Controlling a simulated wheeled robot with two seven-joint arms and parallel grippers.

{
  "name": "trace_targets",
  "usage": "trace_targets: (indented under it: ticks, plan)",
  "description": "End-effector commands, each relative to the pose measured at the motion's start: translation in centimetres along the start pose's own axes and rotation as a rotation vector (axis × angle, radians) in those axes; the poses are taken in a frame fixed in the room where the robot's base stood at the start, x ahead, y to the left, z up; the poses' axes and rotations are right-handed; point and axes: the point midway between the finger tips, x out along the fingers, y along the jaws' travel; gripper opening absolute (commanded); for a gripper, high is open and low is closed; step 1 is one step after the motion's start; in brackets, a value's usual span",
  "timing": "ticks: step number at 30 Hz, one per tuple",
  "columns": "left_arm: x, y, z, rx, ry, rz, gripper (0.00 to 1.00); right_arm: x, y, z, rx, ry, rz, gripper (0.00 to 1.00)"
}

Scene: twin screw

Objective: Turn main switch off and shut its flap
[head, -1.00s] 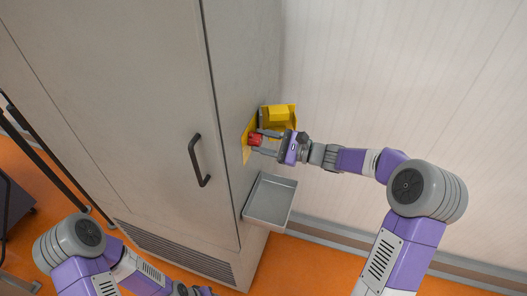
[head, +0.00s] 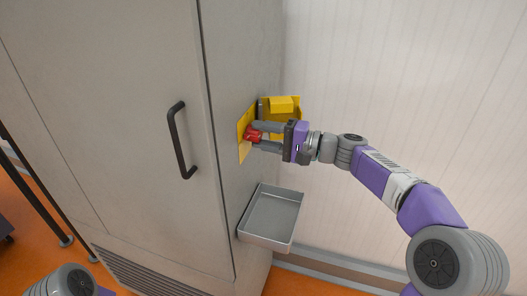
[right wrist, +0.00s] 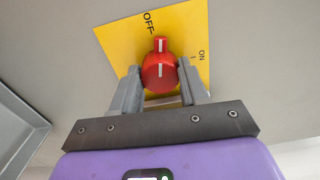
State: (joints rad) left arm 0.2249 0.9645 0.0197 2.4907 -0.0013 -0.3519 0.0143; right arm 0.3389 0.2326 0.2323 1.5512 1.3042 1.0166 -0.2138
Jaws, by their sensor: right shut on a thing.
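The main switch is a red knob (head: 253,136) on a yellow plate (head: 243,150) on the side of the tall grey cabinet. In the right wrist view the knob (right wrist: 159,74) has a white pointer line aimed nearly at the OFF mark, slightly to its right; the ON mark is further right. My right gripper (head: 259,137) has its two fingers shut around the knob, one on each side. The yellow flap (head: 283,106) stands open at the plate's far edge, just beyond the gripper. My left gripper is out of view.
A grey open tray (head: 271,216) is fixed on the cabinet side below the switch. The cabinet front (head: 110,110) has a black handle (head: 178,140). A pale panelled wall (head: 420,80) stands behind, with free room in front of it.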

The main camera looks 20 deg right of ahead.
Motion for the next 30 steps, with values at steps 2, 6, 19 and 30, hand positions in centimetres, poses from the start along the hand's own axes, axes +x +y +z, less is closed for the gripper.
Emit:
trace_targets:
  ticks: [2, 6, 19, 30]
  plan:
    - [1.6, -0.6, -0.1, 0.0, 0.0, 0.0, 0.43, 0.0, 0.6, 0.0, -0.061, -0.001, 0.001, 0.13]
    - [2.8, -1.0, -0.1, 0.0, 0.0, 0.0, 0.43, 0.0, 0.5, 0.0, -0.146, 0.0, 0.001, 0.13]
    - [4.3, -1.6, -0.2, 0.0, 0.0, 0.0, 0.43, 0.0, 0.1, 0.0, -0.265, -0.001, 0.002, 0.13]
    - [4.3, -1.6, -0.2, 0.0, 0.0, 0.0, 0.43, 0.0, 0.1, 0.0, -0.271, -0.001, 0.002, 0.13]
